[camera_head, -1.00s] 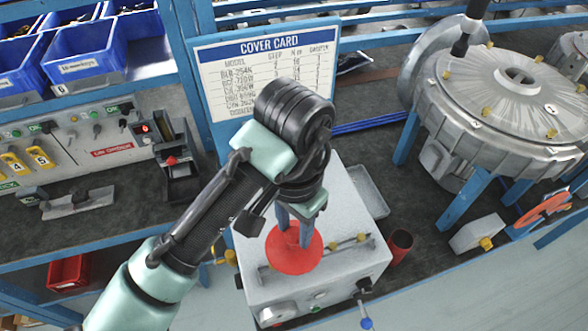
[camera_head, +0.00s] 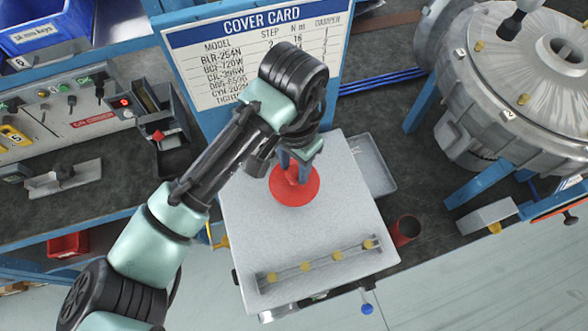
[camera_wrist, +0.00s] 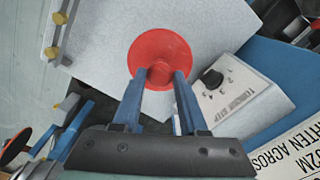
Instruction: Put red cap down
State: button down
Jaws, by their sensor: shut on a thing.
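The red cap (camera_head: 293,187) is a round red disc with a raised stem in its middle. My gripper (camera_head: 291,168) is shut on the stem from above, with its blue fingers on either side. In the wrist view the red cap (camera_wrist: 160,58) shows between the two fingertips (camera_wrist: 160,76). The disc is over the light grey top of a box (camera_head: 330,225); whether it touches that top I cannot tell. My wrist hides part of the cap's far side in the head view.
A rail with several yellow knobs (camera_head: 320,262) lies along the box's near side. A red cup (camera_head: 405,230) and a grey tray (camera_head: 368,165) are to its right. The cover card (camera_head: 255,50) stands behind. A large grey blower housing (camera_head: 530,80) is at the right.

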aim_at(294, 171)
jog(key=shift+f+p, duration=0.4)
jog(key=shift+f, duration=1.6)
jog(key=shift+f, duration=0.3)
jog(key=shift+c, duration=2.2)
grip_release()
